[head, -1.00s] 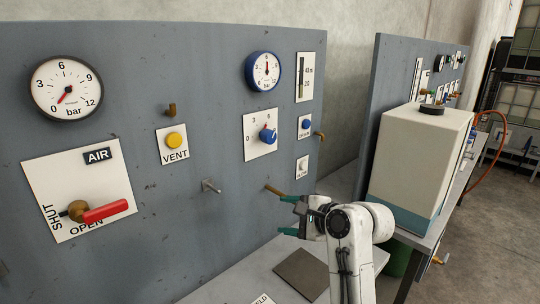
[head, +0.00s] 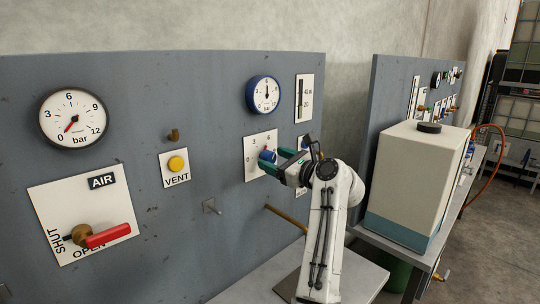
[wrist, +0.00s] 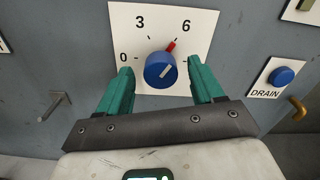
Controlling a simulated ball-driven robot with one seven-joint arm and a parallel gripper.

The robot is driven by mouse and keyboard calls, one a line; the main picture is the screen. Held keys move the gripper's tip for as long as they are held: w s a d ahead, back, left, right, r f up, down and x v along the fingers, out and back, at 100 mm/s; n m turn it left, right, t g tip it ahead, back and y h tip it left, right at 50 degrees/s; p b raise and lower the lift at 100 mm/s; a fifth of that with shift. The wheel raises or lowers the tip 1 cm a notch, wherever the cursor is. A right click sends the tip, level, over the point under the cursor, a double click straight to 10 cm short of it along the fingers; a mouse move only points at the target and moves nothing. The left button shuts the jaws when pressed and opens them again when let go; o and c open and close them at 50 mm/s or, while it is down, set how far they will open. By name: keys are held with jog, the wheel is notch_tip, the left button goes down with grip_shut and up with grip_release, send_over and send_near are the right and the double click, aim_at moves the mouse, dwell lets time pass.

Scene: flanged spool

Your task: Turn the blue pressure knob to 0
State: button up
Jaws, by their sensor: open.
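The blue pressure knob (wrist: 160,71) sits on a white dial plate (wrist: 118,22) marked 0, 3 and 6. Its white line points up and to the right, and a red mark (wrist: 170,47) shows just beyond the knob between 3 and 6. My gripper (wrist: 162,82) is open, with one green finger on each side of the knob; I cannot tell whether either finger touches it. In the head view my gripper (head: 276,163) reaches the plate from the right, and the knob (head: 266,156) is partly hidden behind it.
A blue-rimmed gauge (head: 264,94) is above the plate. The blue DRAIN button (wrist: 282,76) is to its right, and a metal hook (wrist: 56,105) sticks out at its left. The yellow VENT button (head: 176,164) and red AIR lever (head: 108,237) are farther left.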

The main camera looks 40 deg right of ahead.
jog(key=shift+w, duration=1.25)
jog(key=shift+c, duration=0.3)
jog(key=c, duration=1)
